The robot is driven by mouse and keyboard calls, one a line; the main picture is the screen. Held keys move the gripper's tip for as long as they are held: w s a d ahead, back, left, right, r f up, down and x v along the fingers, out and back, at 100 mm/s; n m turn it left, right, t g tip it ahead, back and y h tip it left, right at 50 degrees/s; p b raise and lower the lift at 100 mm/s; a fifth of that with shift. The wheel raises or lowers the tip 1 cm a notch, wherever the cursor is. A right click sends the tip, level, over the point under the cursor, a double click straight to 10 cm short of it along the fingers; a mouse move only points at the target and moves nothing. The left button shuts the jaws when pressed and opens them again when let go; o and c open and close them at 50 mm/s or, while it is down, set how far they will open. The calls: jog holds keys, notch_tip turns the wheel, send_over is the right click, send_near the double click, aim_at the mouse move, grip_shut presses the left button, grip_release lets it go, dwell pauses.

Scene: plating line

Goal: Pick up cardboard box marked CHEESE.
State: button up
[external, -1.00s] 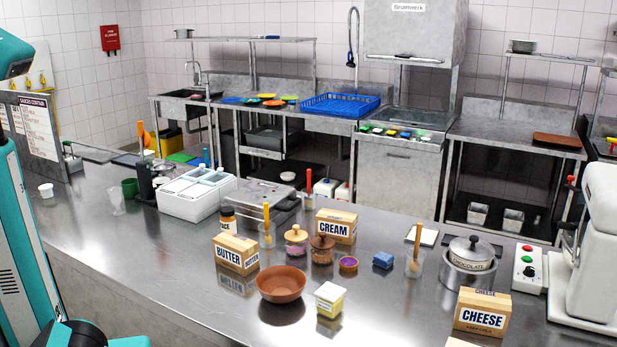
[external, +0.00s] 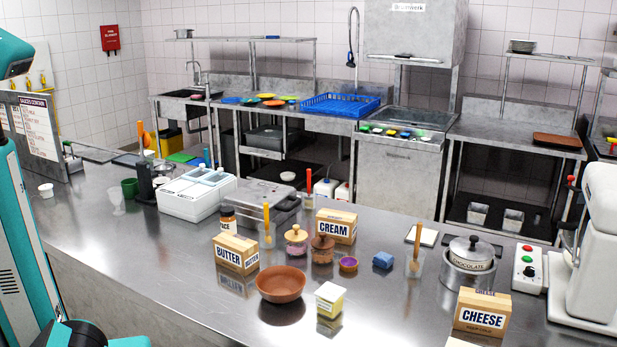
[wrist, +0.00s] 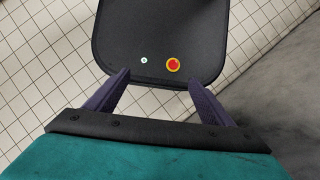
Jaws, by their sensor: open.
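The cardboard box marked CHEESE (external: 482,314) stands upright on the steel counter, at the lower right of the external view. Its label faces the camera. My gripper (wrist: 152,82) shows only in the wrist view, with its two dark purple fingers spread apart and nothing between them. Beyond the fingers are a dark panel of my own body and the tiled floor. The box does not show in the wrist view, and the gripper does not show in the external view, so the distance between them cannot be told.
On the steel counter (external: 380,305), the chocolate pot (external: 470,262), a control box (external: 529,268) and a white machine (external: 598,250) stand behind and right of the box. A yellow-white tub (external: 330,298), a brown bowl (external: 281,284), the BUTTER box (external: 236,253) and the CREAM box (external: 336,226) stand to its left.

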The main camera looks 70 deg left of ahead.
jog(key=w+d+r+m+t+b, duration=0.1)
jog(key=w+d+r+m+b, duration=0.2)
jog(key=w+r, duration=0.35)
jog(key=w+d+r+m+t+b, duration=0.1)
jog(key=w+d+r+m, duration=0.4)
jog(key=w, duration=0.3)
jog(key=w+d+r+m+t+b, duration=0.1)
jog(key=w+d+r+m+b, duration=0.1)
jog(key=w+r+m, duration=0.4)
jog(key=w+d+r+t+h+p, duration=0.4)
jog(key=w+r, duration=0.3)
jog(key=r, duration=0.5)
jog(key=w+d+r+t+h+p, duration=0.25)
jog(key=w+d+r, duration=0.45)
jog(key=r, duration=0.5)
jog(key=w+d+r+t+h+p, duration=0.2)
jog(key=w+d+r+p, duration=0.25)
jog(key=w+r, duration=0.55)
jog(key=w+a+n+t+b, duration=0.25)
jog(key=w+a, duration=0.25)
jog(key=a, duration=0.7)
jog(key=w+a+n+t+b, duration=0.15)
jog(key=w+a+b, duration=0.35)
jog(key=a, duration=0.7)
jog(key=a+n+b, duration=0.2)
jog(key=a+b, duration=0.1)
jog(key=a, duration=1.4)
jog(key=shift+w+a+f+t+b, duration=0.15)
jog(key=shift+w+f+t+b, duration=0.05)
jog(key=shift+t+b, duration=0.15)
